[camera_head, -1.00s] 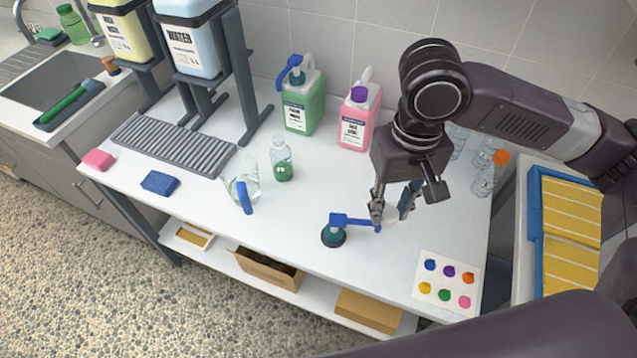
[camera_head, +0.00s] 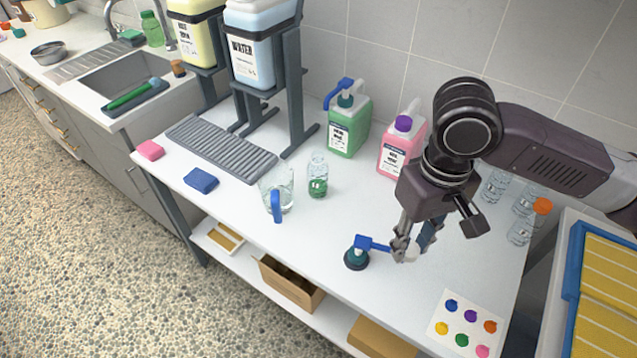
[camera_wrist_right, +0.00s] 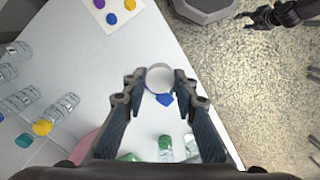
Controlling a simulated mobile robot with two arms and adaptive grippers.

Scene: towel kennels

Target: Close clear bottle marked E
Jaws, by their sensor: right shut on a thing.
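My right gripper (camera_head: 416,250) points down at the front right of the white table. It is shut on a pale round piece (camera_wrist_right: 160,77), seen between its fingers in the wrist view; I cannot tell whether this is a cap or part of a bottle. A clear bottle with green liquid (camera_head: 318,182) stands upright mid-table.
A clear pitcher with a blue handle (camera_head: 276,190), a green jug (camera_head: 349,125) and a pink jug (camera_head: 400,150) stand farther back. A paint-spot card (camera_head: 466,324) lies at the front right.

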